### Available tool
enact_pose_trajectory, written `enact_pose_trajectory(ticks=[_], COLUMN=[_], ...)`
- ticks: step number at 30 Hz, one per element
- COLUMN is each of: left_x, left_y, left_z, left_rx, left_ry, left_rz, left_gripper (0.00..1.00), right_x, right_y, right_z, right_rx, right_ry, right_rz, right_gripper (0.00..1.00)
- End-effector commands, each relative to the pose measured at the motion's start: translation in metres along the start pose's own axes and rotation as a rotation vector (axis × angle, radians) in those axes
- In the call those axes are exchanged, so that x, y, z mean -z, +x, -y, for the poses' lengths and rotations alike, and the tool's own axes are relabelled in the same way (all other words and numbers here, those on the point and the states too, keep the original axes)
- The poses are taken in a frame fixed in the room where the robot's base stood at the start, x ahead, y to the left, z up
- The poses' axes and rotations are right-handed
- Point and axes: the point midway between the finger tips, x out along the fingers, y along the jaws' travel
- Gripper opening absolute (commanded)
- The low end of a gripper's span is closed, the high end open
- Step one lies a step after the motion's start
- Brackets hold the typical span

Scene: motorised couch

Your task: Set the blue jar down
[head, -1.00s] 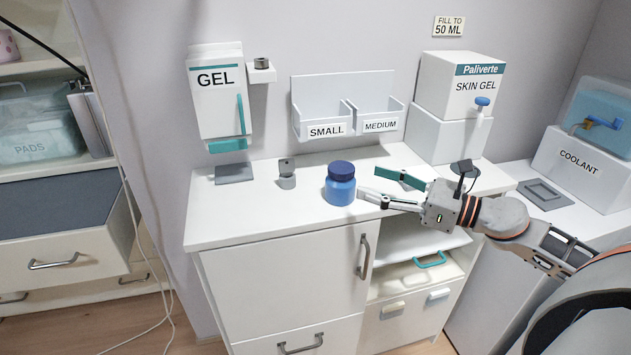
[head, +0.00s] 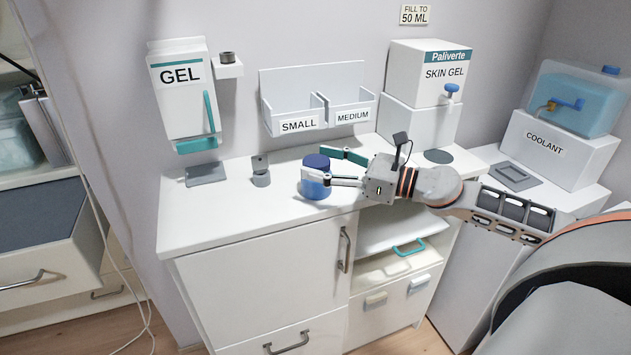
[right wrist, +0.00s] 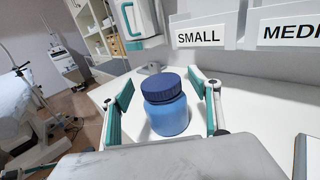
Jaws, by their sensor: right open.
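The blue jar (head: 316,176) with a dark blue lid stands upright on the white counter top (head: 235,222). In the right wrist view the jar (right wrist: 167,112) is between the two fingers of my right gripper (right wrist: 165,115), with a visible gap on each side. In the head view my right gripper (head: 335,168) reaches in from the right, its near finger passing in front of the jar and its far finger behind it. It is open. My left gripper is not in view.
A small grey cylinder (head: 261,171) and a dark flat pad (head: 205,174) are left of the jar. The GEL dispenser (head: 182,95) and the SMALL and MEDIUM bins (head: 318,95) hang behind. The SKIN GEL box (head: 429,73) stands at the back right. The front left counter is clear.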

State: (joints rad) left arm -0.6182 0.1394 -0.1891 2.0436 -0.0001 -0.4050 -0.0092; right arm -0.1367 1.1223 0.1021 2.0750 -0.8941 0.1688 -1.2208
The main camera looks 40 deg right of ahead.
Motion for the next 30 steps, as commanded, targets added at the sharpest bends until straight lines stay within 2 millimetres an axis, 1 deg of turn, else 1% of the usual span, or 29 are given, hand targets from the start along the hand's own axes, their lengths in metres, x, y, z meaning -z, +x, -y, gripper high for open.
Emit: enact_pose_trajectory(ticks=[1,6,15,16,22,26,27,30], left_x=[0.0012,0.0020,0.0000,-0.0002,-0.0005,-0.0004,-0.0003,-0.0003], left_y=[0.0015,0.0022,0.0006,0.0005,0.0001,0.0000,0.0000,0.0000], left_z=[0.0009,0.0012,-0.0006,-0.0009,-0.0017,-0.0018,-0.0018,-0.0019], left_rx=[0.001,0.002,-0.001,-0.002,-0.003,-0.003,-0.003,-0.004], left_ry=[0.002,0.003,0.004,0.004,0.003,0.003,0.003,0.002], left_rz=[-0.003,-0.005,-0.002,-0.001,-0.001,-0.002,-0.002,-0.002], left_gripper=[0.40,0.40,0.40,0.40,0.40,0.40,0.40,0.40], right_x=[-0.0007,-0.0004,0.0001,0.0000,0.0000,0.0000,-0.0003,-0.0003], right_y=[0.0046,0.0126,0.0141,0.0141,0.0140,0.0140,0.0140,0.0140], right_z=[0.0002,0.0000,0.0001,0.0001,0.0000,0.0000,0.0000,0.0000], right_rx=[-0.001,0.000,0.001,0.001,0.001,0.001,0.001,0.001], right_ry=[-0.003,-0.003,-0.002,-0.002,-0.001,-0.002,-0.002,-0.002], right_rz=[0.001,0.000,-0.001,-0.001,-0.001,-0.001,0.000,0.000], right_gripper=[0.62,0.62,0.62,0.59,0.07,0.06,0.01,0.00])
